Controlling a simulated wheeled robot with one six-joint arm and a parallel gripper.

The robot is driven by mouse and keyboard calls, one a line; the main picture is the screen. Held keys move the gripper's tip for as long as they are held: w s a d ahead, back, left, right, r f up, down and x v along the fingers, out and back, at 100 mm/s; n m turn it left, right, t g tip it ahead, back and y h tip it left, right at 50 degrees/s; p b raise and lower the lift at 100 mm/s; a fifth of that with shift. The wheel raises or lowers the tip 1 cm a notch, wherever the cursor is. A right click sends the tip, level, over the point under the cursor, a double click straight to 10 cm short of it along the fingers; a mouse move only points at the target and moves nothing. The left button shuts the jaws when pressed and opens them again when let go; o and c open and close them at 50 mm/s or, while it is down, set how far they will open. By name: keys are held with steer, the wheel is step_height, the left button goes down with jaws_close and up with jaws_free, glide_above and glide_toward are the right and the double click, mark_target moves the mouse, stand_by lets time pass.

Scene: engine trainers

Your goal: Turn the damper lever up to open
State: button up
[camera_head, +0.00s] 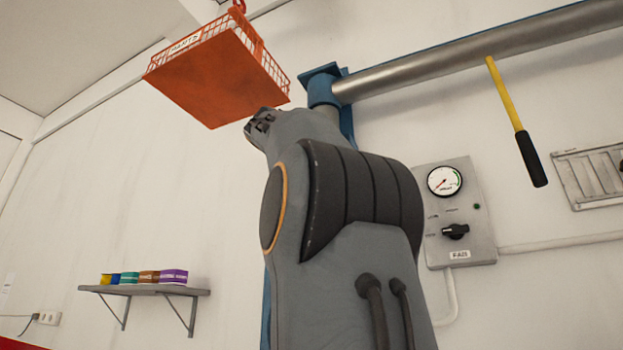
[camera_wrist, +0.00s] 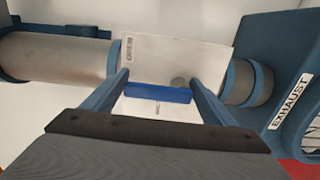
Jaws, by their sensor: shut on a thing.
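A yellow lever with a black grip (camera_head: 515,122), which looks like the damper lever, hangs from the grey duct (camera_head: 455,57) at upper right in the head view. It slants down with its grip at the bottom. My gripper (camera_wrist: 158,80) shows in the wrist view with its two blue fingers on either side of a white carton with a blue band (camera_wrist: 180,55). In the head view my arm hides the gripper. The lever cannot be made out in the wrist view.
An orange basket (camera_head: 215,80) hangs at upper left. A grey fan panel (camera_head: 478,245) with a gauge and a black knob is on the wall below the lever. A louvred vent (camera_head: 592,175) is at right. A shelf (camera_head: 140,290) holds several small boxes. An EXHAUST label (camera_wrist: 290,102) shows at right.

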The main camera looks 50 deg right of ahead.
steer(key=shift+s+a+r, duration=0.1)
steer(key=shift+s+r, duration=0.05)
steer(key=shift+r, duration=0.1)
steer(key=o, duration=1.5)
steer(key=shift+f, duration=0.15)
steer(key=shift+b+v, duration=1.35)
steer(key=shift+v, duration=2.45)
